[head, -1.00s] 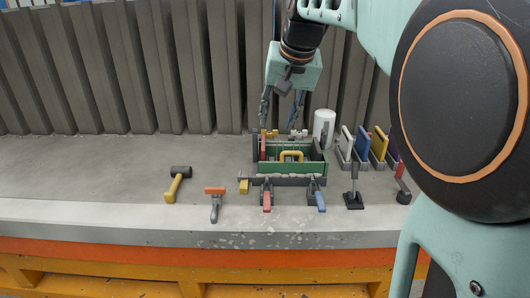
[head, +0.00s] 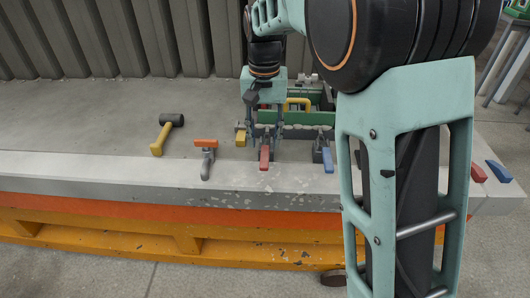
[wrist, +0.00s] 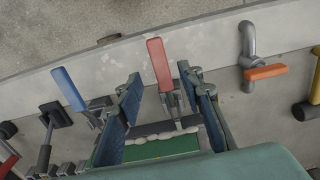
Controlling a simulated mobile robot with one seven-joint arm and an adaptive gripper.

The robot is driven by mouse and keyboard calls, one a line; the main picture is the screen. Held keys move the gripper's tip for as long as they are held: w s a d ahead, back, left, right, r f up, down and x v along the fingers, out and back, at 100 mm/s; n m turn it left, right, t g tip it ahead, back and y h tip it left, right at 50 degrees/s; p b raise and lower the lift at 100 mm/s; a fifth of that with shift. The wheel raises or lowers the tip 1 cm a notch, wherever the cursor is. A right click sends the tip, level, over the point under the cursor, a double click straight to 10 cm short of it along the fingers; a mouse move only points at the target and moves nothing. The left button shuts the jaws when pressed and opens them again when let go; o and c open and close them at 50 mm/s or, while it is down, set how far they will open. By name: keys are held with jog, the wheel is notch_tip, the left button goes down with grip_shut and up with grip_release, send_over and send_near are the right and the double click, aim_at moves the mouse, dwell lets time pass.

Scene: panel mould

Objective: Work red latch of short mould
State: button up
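The red latch (head: 264,158) sits at the front of the green mould (head: 315,118), its handle lying toward the table's front edge. My gripper (head: 263,125) is low over the mould's front side, just behind the red handle. In the wrist view my gripper (wrist: 160,90) is open, one finger on each side of the latch. The red handle (wrist: 159,62) extends beyond the gap between the fingertips. I see no clear contact. Part of the mould is hidden behind my arm in the head view; its green interior (wrist: 160,149) shows between the fingers in the wrist view.
A blue latch (head: 327,158) stands right of the red one, and a yellow piece (head: 241,138) is left. The bench (head: 90,150) is clear at left.

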aim_at(265, 157)
notch_tip(265, 157, down, 6)
jog(key=shift+r, duration=0.2)
grip_shut()
dwell(0.4)
